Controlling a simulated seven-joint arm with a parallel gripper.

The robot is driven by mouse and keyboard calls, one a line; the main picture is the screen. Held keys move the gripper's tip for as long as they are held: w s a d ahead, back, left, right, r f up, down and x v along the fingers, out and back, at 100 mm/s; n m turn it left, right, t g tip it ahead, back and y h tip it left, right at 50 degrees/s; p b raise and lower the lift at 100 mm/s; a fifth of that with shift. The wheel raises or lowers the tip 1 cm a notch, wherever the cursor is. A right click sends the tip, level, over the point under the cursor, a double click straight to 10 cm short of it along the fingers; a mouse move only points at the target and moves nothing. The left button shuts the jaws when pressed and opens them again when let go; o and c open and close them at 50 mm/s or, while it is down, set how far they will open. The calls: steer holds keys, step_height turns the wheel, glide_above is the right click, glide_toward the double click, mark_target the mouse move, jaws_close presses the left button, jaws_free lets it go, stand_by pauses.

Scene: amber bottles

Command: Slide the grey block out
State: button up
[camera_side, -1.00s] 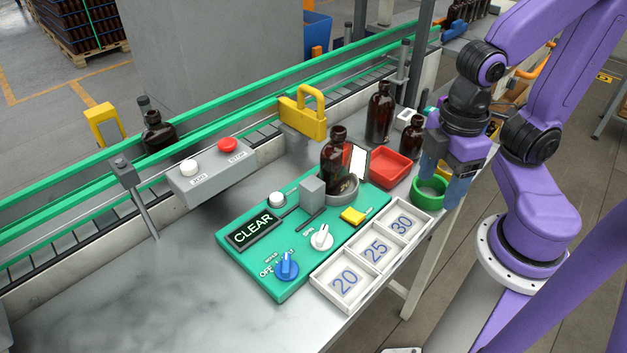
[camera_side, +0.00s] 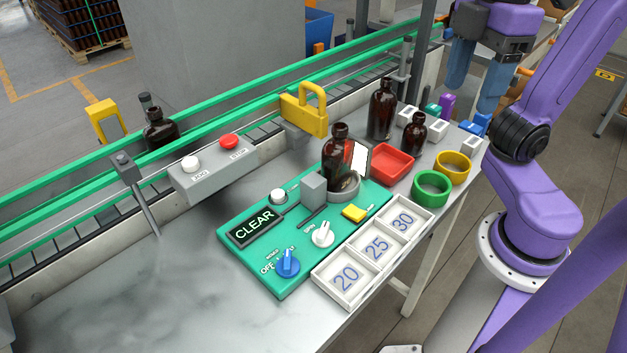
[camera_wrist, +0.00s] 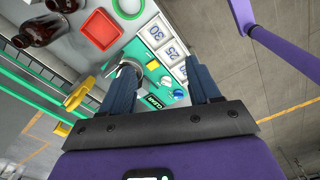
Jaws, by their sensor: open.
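The grey block (camera_side: 313,188) stands upright at the slot on the green panel (camera_side: 262,266), just left of a brown bottle (camera_side: 338,165) that sits in a grey ring (camera_side: 345,188). My gripper (camera_side: 474,80) is raised at the upper right in the side view, beyond the far right end of the table and well away from the block. Its two blue fingers are spread with nothing between them. In the wrist view the open fingers (camera_wrist: 163,92) show in front of the panel, and I cannot make out the block clearly.
A white tray (camera_side: 346,297) marked 20, 25 and 30 lies along the panel's front edge. A red bin (camera_side: 393,164), a green ring (camera_side: 432,187), a yellow ring (camera_side: 453,167) and two more bottles stand to the right. The table's left front is clear.

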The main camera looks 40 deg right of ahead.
mark_target(313, 179)
steer(key=w+a+r+n, duration=0.1)
steer(key=w+a+n, duration=0.2)
steer(key=w+a, duration=0.45)
steer(key=w+a+n, duration=0.2)
steer(key=w+a, duration=0.3)
steer(key=w, duration=0.5)
steer(key=f, duration=2.2)
steer(key=shift+s+f, duration=0.2)
jaws_close()
steer(key=shift+a, duration=2.1)
jaws_free()
